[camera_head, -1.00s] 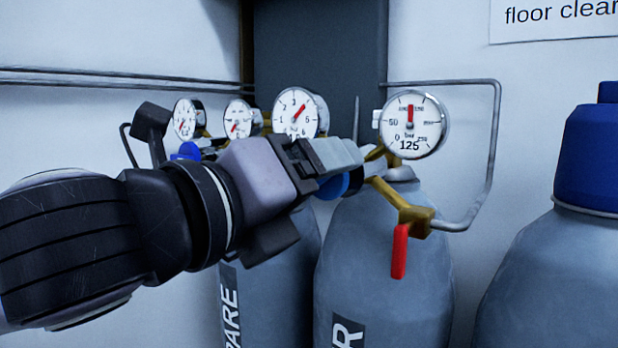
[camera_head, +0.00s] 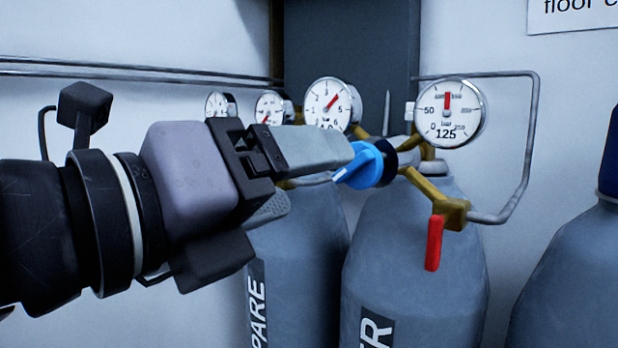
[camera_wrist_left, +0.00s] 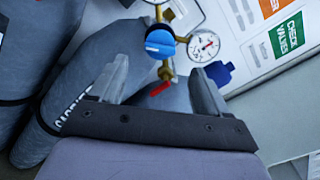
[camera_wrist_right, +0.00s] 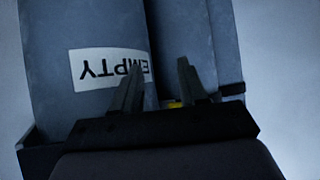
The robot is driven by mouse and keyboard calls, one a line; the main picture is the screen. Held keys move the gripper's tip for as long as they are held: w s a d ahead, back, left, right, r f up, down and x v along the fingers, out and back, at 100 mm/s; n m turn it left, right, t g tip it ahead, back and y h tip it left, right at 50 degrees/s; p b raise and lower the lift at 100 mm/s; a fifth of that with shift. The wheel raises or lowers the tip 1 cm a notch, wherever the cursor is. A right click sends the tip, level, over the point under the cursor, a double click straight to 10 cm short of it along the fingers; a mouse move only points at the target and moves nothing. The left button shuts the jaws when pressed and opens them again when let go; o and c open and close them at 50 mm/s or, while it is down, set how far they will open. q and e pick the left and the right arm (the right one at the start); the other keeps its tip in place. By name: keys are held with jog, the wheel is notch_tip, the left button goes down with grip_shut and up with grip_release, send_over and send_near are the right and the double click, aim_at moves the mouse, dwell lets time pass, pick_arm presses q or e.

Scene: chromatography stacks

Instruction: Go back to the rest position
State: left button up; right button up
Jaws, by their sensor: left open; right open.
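My left gripper (camera_head: 318,180) is open and empty. Its fingers end just left of a blue regulator knob (camera_head: 365,168) with a white mark, apart from it as far as I can see. In the left wrist view the knob (camera_wrist_left: 160,43) lies beyond the gap between the open fingertips (camera_wrist_left: 157,70). My right gripper is out of the head view. In the right wrist view it (camera_wrist_right: 160,68) is open and empty, facing a grey cylinder with an upside-down EMPTY label (camera_wrist_right: 90,68).
Grey gas cylinders (camera_head: 415,260) stand close behind my left gripper. Pressure gauges (camera_head: 449,114), a red lever (camera_head: 434,243) and a bent metal pipe (camera_head: 530,140) stick out around the knob. A bare wall (camera_head: 130,110) lies behind at the left.

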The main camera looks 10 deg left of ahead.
pick_arm(q)
jog(key=w+a+f+n+g+y, duration=0.2)
jog(key=w+a+f+n+y, duration=0.1)
jog(key=f+n, duration=0.9)
jog(key=w+a+f+n+g+y, duration=0.25)
jog(key=f+n, duration=0.55)
jog(key=f, duration=0.8)
jog(key=s+a+f+n+g+y, duration=0.25)
jog(key=s+a+f+n, duration=0.45)
jog(key=s+f, duration=0.4)
jog(key=s+a+f+n+g+y, duration=0.2)
jog(key=s+a+f+n+g, duration=0.2)
jog(key=s+a+f+n, duration=0.7)
jog(key=w+d+f+m+t+h, duration=0.1)
jog(key=w+d+f+m+t, duration=0.4)
jog(key=f, duration=0.6)
jog(key=shift+w+d+f+t+h, duration=0.25)
jog(key=shift+w+d+t, duration=0.75)
jog(key=shift+w+d, duration=0.95)
jog(key=shift+w+a+r, duration=0.1)
jog(key=shift+w+a, duration=0.25)
